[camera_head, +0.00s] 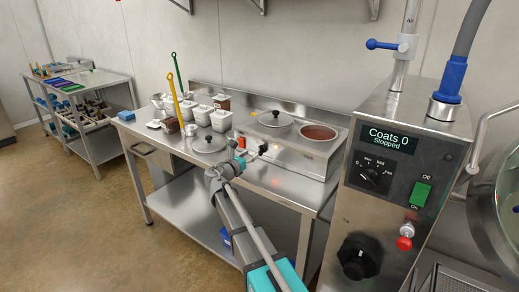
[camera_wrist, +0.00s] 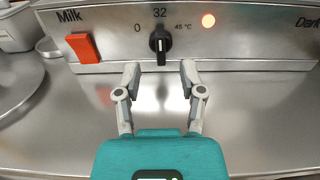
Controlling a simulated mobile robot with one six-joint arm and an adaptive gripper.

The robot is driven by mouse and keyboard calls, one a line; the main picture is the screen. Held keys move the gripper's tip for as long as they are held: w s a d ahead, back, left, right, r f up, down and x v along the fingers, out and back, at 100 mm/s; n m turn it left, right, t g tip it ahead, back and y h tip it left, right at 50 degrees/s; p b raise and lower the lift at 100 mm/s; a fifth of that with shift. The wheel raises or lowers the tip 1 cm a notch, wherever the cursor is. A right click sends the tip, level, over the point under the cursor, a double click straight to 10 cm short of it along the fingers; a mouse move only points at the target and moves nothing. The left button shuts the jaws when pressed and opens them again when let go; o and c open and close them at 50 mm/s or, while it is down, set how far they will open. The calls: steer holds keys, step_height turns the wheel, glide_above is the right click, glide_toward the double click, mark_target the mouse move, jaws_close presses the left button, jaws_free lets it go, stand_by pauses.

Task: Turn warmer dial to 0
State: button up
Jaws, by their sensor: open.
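The black warmer dial (camera_wrist: 159,43) is on the steel front panel of the warmer, at the top centre of the wrist view. Its pointer stands upright below the number 32, with 0 to its left and 45 °C to its right. My gripper (camera_wrist: 160,68) is open, with its two fingertips just in front of and below the dial, one on each side and apart from it. In the head view my gripper (camera_head: 253,157) is at the warmer's front (camera_head: 300,161), and the dial shows only as a small dark spot there.
A lidded pan (camera_head: 274,119) and an open pan of brown contents (camera_head: 318,132) top the warmer. A round lid (camera_head: 209,146) lies left. A control machine (camera_head: 395,190) stands right.

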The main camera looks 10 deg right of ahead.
mark_target(259, 148)
steer(key=shift+x, duration=3.45)
jaws_close()
